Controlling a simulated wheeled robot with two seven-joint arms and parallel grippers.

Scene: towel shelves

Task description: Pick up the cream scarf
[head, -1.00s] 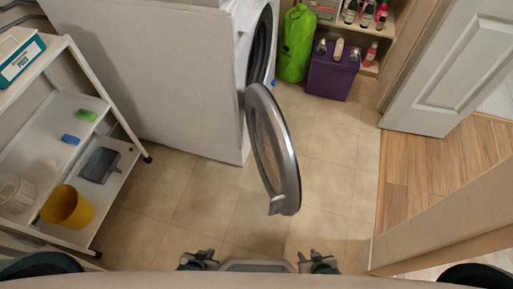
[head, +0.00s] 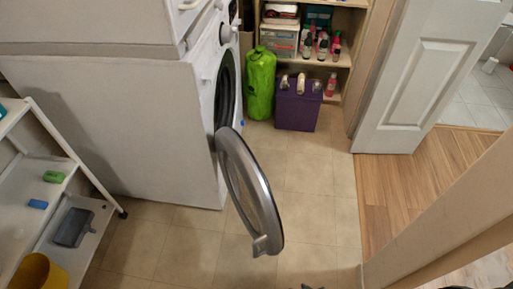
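I see no cream scarf in the head view. My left gripper is not in view. Only a small dark tip at the bottom edge shows, which seems to be my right gripper (head: 312,287). Too little of it shows to tell whether it is open or shut. The front-loading washer (head: 130,120) stands at the left centre, and its round door (head: 262,200) hangs wide open toward me. The inside of the drum is mostly hidden from this angle.
A white shelf rack (head: 60,165) at left holds a green block, a blue block, a grey tray and a yellow bucket (head: 38,272). A green bag (head: 261,85) and purple bin (head: 298,108) stand before a bottle shelf. A white door (head: 408,85) is at right. Tiled floor (head: 315,200) is clear.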

